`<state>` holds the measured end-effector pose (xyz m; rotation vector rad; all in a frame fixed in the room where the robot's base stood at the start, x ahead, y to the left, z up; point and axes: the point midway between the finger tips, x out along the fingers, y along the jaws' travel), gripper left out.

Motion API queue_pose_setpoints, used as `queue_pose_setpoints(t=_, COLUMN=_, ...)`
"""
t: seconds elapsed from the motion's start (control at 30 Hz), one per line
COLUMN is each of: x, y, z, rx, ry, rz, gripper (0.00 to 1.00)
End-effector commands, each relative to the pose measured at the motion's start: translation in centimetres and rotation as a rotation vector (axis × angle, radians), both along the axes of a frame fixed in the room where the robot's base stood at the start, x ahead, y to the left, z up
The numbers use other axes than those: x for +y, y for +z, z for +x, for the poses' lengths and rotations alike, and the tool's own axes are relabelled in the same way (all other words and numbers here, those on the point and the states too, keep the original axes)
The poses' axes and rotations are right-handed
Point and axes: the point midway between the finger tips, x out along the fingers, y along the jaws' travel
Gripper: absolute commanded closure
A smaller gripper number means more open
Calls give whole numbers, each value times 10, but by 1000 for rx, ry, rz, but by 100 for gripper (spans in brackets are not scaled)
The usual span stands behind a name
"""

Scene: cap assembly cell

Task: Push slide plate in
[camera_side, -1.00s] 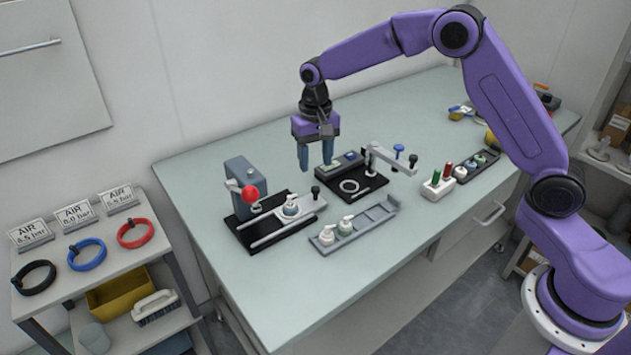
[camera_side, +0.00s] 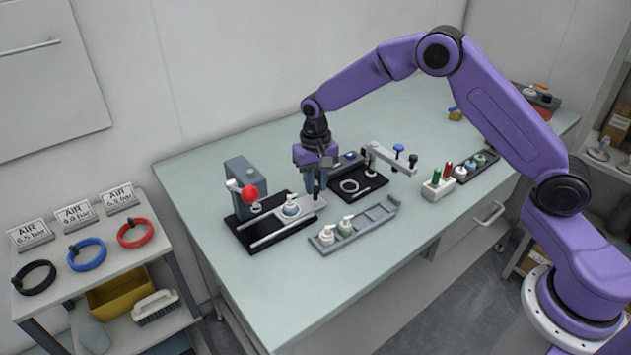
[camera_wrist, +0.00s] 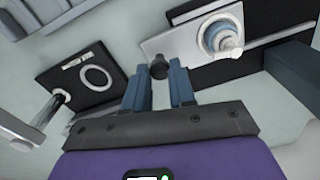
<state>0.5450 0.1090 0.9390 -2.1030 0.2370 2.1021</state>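The slide plate (camera_side: 308,204) is a light grey plate on the black base of the press fixture, with a white pump cap (camera_side: 291,209) standing on it. In the wrist view the plate (camera_wrist: 172,45) has a black knob (camera_wrist: 159,67) at its near end. My gripper (camera_side: 315,188) is lowered at that end of the plate. In the wrist view my gripper (camera_wrist: 159,80) has its two blue fingers apart, with the knob between and just beyond the fingertips. Whether a finger touches the knob cannot be told.
The grey press (camera_side: 241,180) with a red ball handle (camera_side: 250,193) stands at the plate's left end. A grey tray (camera_side: 375,217) with two pump caps lies in front. A black fixture (camera_side: 372,184) with a ring and clamp arm lies right.

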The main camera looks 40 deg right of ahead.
Motion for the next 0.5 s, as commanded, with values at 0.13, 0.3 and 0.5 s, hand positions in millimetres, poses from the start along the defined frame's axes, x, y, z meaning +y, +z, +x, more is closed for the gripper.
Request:
queue_pose_setpoints(t=0.13, x=1, y=0, z=0, rx=0, ry=0, rz=0, gripper=100)
queue_pose_setpoints(t=0.3, x=18, y=0, z=0, rx=0, ry=3, rz=0, gripper=100)
queue_pose_setpoints(t=0.5, x=41, y=1, z=0, rx=0, ry=1, rz=1, gripper=100)
